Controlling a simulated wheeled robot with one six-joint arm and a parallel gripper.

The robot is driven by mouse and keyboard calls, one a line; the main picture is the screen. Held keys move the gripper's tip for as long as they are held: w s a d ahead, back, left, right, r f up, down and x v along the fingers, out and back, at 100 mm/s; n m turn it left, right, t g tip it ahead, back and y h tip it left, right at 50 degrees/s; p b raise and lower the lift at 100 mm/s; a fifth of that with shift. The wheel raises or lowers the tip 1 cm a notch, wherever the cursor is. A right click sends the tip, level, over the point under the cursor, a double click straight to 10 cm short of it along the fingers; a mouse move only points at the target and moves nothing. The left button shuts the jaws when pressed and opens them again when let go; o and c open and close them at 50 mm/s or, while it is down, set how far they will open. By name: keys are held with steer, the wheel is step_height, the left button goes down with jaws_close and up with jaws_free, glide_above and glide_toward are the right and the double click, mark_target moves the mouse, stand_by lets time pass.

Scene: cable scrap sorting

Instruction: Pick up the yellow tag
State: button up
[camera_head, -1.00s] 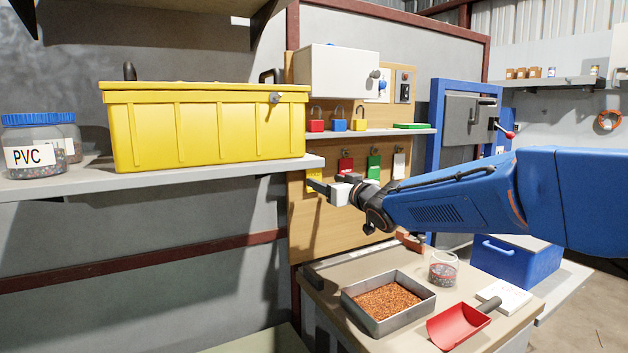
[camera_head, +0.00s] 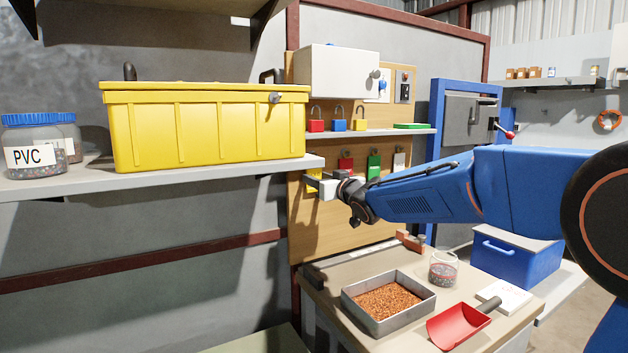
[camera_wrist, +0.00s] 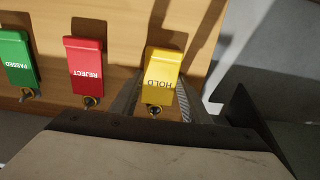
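The yellow tag (camera_wrist: 162,75), marked HOLD, hangs from a hook on the wooden board, between a red REJECT tag and the board's edge. In the head view the yellow tag (camera_head: 312,182) is partly covered by my gripper (camera_head: 319,186). In the wrist view the fingers of my gripper (camera_wrist: 158,97) lie on either side of the yellow tag's lower part. They look open, with a narrow gap at its sides. I cannot tell whether either finger touches it.
The red tag (camera_wrist: 86,66) and green tag (camera_wrist: 17,62) hang beside it on the wooden board (camera_head: 345,218). A shelf with padlocks (camera_head: 410,133) is above. A yellow box (camera_head: 205,130) stands on the left shelf. A bench with a granule tray (camera_head: 428,298) is below.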

steer(key=shift+c, duration=1)
steer(key=shift+s+d+r, duration=0.15)
steer(key=shift+s+r, duration=0.05)
steer(key=shift+r, duration=0.15)
steer(key=v, duration=1.7)
steer(key=shift+s+d, duration=0.2)
